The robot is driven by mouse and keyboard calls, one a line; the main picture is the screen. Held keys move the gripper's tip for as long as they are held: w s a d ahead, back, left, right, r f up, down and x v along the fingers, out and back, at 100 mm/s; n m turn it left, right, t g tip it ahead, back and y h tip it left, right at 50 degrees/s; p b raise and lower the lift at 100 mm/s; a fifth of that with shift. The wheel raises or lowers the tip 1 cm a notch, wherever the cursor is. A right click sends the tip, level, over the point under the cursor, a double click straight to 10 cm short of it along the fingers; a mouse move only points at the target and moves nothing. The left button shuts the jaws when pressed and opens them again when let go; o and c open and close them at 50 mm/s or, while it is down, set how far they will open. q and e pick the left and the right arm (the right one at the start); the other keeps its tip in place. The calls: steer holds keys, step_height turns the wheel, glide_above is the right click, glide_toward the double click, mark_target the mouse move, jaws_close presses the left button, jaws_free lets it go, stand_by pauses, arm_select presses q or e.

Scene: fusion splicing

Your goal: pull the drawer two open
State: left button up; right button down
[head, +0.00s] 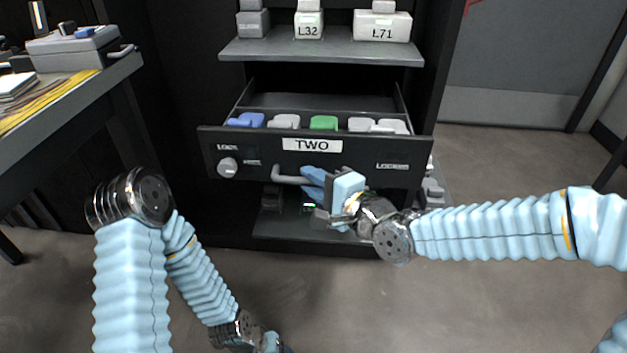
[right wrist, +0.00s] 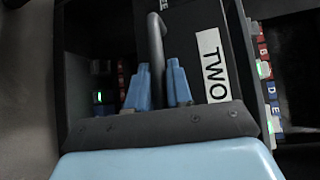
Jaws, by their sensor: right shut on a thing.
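Drawer two (head: 262,151) is a black drawer with a white TWO label, and it stands partly pulled out of the cabinet. Blue, white and green pieces show inside it. Its grey bar handle (head: 288,179) is on the front below the label. My right gripper (head: 312,180) is shut on this handle, coming from the right and covering part of it. In the right wrist view the two blue fingers (right wrist: 158,75) are on either side of the handle (right wrist: 156,38). My left arm bends down to the bottom edge, where its gripper fingers are out of sight.
A shelf (head: 320,49) above the drawer holds white boxes marked L32 and L71. A lower shelf (head: 300,235) with small devices lies under the drawer. A workbench (head: 75,90) with a grey case stands at the left. The floor in front of the cabinet is clear.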

steer(key=c, duration=1.1)
jaws_free()
steer(key=shift+c, duration=0.2)
steer(key=b+v, duration=0.3)
steer(key=v, duration=1.1)
